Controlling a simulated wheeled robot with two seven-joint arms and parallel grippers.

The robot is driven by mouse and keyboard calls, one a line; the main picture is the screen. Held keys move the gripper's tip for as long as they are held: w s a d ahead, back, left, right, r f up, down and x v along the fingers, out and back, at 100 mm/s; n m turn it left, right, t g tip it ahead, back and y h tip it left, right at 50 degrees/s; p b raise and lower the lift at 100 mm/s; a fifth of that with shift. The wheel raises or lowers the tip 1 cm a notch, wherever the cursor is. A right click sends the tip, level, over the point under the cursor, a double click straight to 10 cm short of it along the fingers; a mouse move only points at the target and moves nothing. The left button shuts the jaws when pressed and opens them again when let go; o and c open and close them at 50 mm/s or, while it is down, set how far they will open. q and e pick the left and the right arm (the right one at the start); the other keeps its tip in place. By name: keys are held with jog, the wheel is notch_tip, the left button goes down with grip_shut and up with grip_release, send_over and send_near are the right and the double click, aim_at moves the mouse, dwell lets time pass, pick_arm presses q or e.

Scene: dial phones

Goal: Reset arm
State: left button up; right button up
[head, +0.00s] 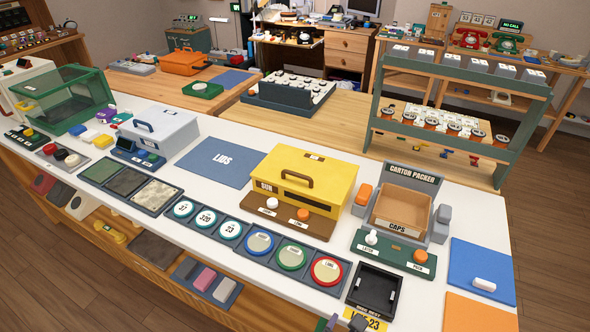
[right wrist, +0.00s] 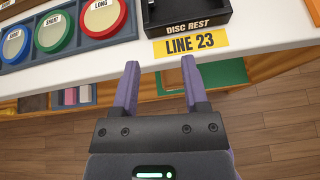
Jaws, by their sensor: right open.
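My right gripper (head: 342,323) shows only as fingertips at the bottom edge of the head view. In the right wrist view its two purple fingers (right wrist: 161,82) are spread apart with nothing between them. They point at the counter's front edge, just short of the yellow "LINE 23" label (right wrist: 190,43). The black disc rest tray (head: 374,290) lies just beyond that label, and its front edge also shows in the right wrist view (right wrist: 188,27). It looks empty of discs. My left gripper is in neither view.
Round dials in blue, green and red rims (head: 292,256) line the counter left of the tray. The yellow box (head: 305,180) and carton packer (head: 403,209) stand behind. Blue (head: 482,262) and orange mats lie at right. Open shelves run below the counter's front edge; wooden floor is clear.

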jog(key=s+d+f+m+g+y+b, duration=0.1)
jog(key=s+d+f+m+g+b, duration=0.1)
jog(key=s+f+m+g, duration=0.45)
jog(key=s+d+f+m+g+y+b, duration=0.1)
jog(key=s+d+f+m+y, duration=0.2)
jog(key=s+f, duration=0.6)
pick_arm(q)
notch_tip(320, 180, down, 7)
jog(key=b, duration=0.3)
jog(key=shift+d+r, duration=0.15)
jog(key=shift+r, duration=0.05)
pick_arm(e)
jog(key=s+d+f+m+g, duration=0.1)
jog(key=s+f+m, duration=0.4)
jog(key=m, duration=0.3)
jog(key=s+d+f+m+g+y, duration=0.1)
jog(key=s+f+m, duration=0.3)
jog(key=s+m, duration=0.4)
jog(key=shift+d+f+m+g, duration=0.4)
jog(key=shift+d+m+g, duration=0.05)
jog(key=shift+d+m, duration=0.3)
